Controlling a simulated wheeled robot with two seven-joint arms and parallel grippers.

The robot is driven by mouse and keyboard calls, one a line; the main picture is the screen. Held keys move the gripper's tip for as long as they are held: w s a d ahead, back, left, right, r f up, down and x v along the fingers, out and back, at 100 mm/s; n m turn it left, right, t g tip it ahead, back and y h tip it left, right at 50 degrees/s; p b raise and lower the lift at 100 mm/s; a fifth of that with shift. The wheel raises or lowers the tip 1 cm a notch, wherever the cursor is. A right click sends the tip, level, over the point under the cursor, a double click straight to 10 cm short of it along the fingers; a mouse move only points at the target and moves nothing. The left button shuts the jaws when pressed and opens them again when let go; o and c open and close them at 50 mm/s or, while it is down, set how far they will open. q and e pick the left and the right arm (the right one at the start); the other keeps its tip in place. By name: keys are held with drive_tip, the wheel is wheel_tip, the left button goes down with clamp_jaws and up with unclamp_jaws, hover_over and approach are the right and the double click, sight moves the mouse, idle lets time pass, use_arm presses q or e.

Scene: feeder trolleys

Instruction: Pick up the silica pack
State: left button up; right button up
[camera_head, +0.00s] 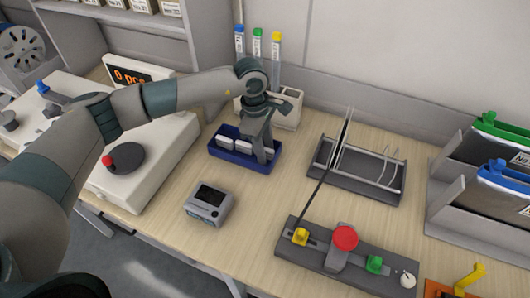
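Small white packs (224,140), which look like the silica packs, lie in a dark blue tray (238,161) near the middle of the table. My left gripper (264,157) points down into the right part of this tray, among the packs. Its fingertips are low in the tray, and the gripper hides part of the contents there. I cannot tell whether its fingers are open or closed on a pack. My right gripper is not in view.
A holder with several colour-capped tubes (276,47) stands behind the tray. A grey device (208,203) sits in front. To the right are a wire rack (357,183) and a dark fixture with a red knob (344,238). A white machine (160,165) stands left.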

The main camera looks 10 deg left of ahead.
sight(267, 149)
use_arm(q)
drive_tip(key=shift+f, duration=0.1)
idle(0.4)
clamp_jaws()
drive_tip(key=shift+r, duration=0.35)
wheel_tip(267, 149, up, 3)
drive_tip(key=shift+w+r+p, duration=0.1)
drive_tip(key=shift+r+p, duration=0.05)
drive_tip(key=shift+p, duration=0.3)
drive_tip(key=d+r+b, duration=0.1)
drive_tip(key=d+r, duration=0.6)
drive_tip(key=d, duration=0.4)
drive_tip(key=shift+s+d, duration=0.35)
drive_tip(key=shift+s, duration=0.05)
